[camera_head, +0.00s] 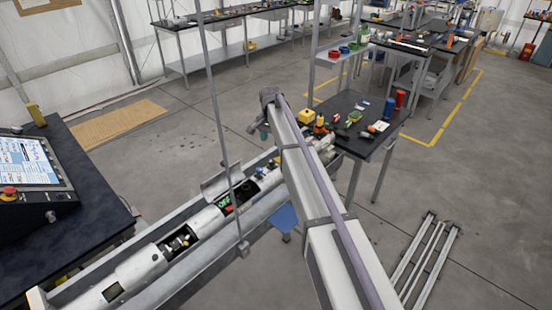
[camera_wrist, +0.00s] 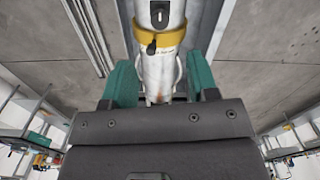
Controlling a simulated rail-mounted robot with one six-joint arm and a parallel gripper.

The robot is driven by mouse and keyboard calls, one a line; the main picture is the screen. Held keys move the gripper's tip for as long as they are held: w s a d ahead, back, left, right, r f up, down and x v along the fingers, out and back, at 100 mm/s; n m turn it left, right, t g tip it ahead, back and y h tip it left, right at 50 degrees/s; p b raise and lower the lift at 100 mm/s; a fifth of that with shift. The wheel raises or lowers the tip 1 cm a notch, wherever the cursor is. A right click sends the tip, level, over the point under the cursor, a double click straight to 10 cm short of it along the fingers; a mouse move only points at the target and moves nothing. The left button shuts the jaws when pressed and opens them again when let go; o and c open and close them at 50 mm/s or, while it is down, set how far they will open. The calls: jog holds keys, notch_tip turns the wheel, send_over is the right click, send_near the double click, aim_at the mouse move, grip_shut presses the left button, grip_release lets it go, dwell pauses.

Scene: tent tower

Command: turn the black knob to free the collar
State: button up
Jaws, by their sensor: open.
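In the wrist view a yellow collar (camera_wrist: 172,37) is around a white tube (camera_wrist: 158,76). A small black knob (camera_wrist: 151,47) sticks out at the collar's lower edge, left of the tube's middle. My gripper (camera_wrist: 160,84) is open, with one teal finger on each side of the tube, nearer to me than the collar. The fingers look apart from the knob, and nothing is held. In the head view only a little teal of my gripper (camera_head: 263,134) shows at the arm's far end. I cannot make out the collar or knob there.
A long grey trough (camera_head: 195,279) holds white cylindrical sections with open hatches. A black worktable (camera_head: 352,103) with tools and bottles stands beyond my arm. A console desk (camera_head: 90,205) with a screen is at the left. Metal rails (camera_head: 425,262) lie on open floor at the right.

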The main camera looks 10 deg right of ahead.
aim_at(272, 161)
notch_tip(272, 161, down, 10)
jog(key=b, duration=0.9)
jog(key=shift+w+f, duration=0.1)
jog(key=shift+f, duration=0.1)
jog(key=shift+r, duration=0.1)
jog(key=c, duration=0.9)
jog(key=shift+c, duration=0.2)
